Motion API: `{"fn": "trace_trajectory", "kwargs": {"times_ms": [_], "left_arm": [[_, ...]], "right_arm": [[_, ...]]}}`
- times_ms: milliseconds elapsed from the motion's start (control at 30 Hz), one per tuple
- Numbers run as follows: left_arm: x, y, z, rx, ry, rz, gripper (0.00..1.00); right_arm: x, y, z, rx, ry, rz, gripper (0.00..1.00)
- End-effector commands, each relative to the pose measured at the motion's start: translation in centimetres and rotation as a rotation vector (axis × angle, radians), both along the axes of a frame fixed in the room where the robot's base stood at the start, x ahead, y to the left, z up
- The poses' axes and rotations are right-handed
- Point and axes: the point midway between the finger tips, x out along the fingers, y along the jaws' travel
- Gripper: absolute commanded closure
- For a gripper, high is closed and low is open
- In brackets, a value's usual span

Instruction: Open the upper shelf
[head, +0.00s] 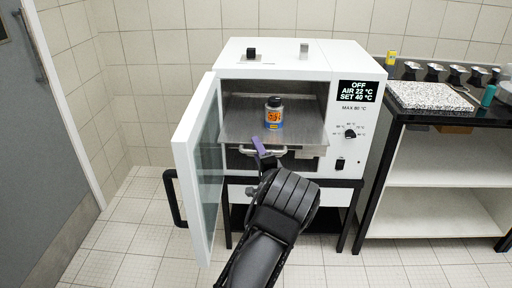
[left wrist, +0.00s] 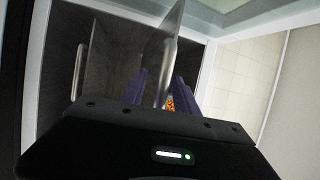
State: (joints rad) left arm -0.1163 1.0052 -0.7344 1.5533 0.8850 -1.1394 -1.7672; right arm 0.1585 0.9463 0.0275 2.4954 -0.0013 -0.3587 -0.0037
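The white oven (head: 345,140) stands with its glass door (head: 207,165) swung open to the left. Its upper shelf (head: 240,122), a grey metal plate with a bar handle (head: 280,152), appears partly slid out toward me. A small bottle (head: 273,115) with an orange and blue label stands upright on it. My left gripper (head: 264,148) is at the left part of the handle. In the left wrist view its purple fingers (left wrist: 160,85) are spread, with the shelf's front (left wrist: 168,45) between them; contact is not clear. My right gripper is out of view.
The open door with its black handle (head: 173,198) is close to the left of my arm. A black-topped bench (head: 440,116) with a speckled slab (head: 430,96) stands to the right. Another metal edge (left wrist: 80,70) shows left of my fingers in the wrist view.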

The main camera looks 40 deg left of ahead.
Motion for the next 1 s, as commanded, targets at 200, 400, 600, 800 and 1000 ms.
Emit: {"fn": "trace_trajectory", "kwargs": {"times_ms": [200,400,600,800,1000], "left_arm": [[-1.7,-3.1,-0.7,-0.003,0.002,-0.002,0.64],[-3.0,-5.4,-1.1,-0.003,0.001,-0.002,0.64],[-3.3,-5.7,-1.2,-0.002,0.002,-0.001,0.64],[-3.3,-5.7,-1.2,-0.002,0.002,-0.001,0.64],[-3.3,-5.7,-1.2,-0.002,0.002,-0.001,0.64]], "right_arm": [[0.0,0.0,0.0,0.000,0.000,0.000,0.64],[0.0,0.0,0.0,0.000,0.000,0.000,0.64],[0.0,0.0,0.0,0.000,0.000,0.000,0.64],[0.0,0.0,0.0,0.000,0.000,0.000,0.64],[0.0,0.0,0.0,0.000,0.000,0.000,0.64]]}}
